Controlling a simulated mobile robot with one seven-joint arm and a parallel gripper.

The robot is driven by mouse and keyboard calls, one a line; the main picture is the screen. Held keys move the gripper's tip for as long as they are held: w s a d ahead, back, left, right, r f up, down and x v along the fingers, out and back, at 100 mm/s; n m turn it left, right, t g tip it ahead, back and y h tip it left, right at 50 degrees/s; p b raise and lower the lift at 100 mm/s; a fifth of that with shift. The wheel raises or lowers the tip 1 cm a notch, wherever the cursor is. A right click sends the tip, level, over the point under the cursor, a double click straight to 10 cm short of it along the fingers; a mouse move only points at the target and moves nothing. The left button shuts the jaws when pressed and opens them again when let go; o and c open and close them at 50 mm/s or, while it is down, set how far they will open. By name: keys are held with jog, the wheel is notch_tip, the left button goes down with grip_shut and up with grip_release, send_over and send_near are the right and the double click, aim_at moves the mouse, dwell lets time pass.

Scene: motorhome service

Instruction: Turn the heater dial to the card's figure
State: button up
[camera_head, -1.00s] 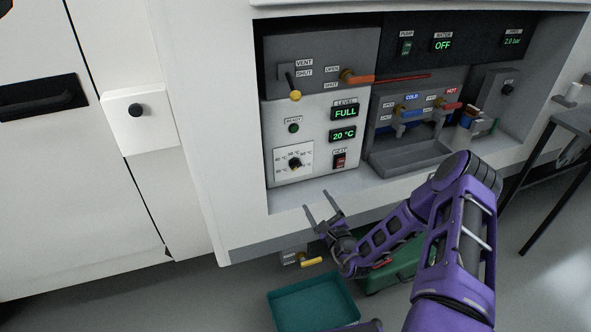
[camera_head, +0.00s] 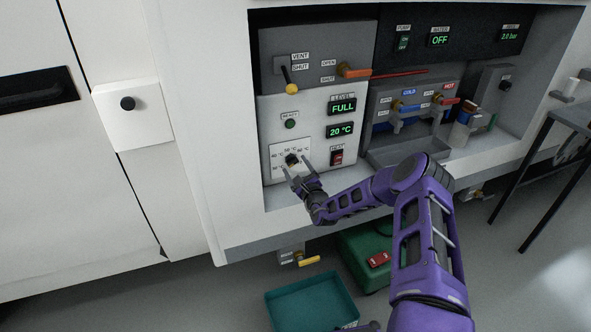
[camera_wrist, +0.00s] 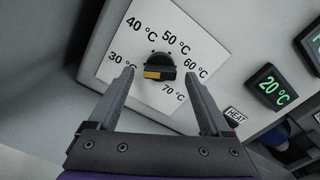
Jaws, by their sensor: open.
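The heater dial (camera_wrist: 160,67) is a black knob with a yellow mark on a white plate (camera_wrist: 118,66). The plate's scale reads 30, 40, 50, 60 and 70 °C. In the wrist view the yellow mark lies at the knob's lower left, near the 30 °C side. My gripper (camera_wrist: 166,85) is open, its fingers on either side below the dial and apart from it. In the head view my gripper (camera_head: 297,172) is just in front of the dial (camera_head: 292,160) and partly covers the plate. I cannot make out a card with a figure.
The panel's display (camera_head: 340,131) reads 20 °C, and the level display (camera_head: 343,108) reads FULL. A red HEAT switch (camera_head: 337,157) sits right of the dial. A yellow-tipped vent lever (camera_head: 291,88) is above. A teal tray (camera_head: 312,301) lies on the floor.

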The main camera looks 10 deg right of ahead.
jog(key=shift+w+a, duration=0.1)
jog(key=shift+w, duration=0.3)
jog(key=shift+c, duration=0.3)
grip_shut()
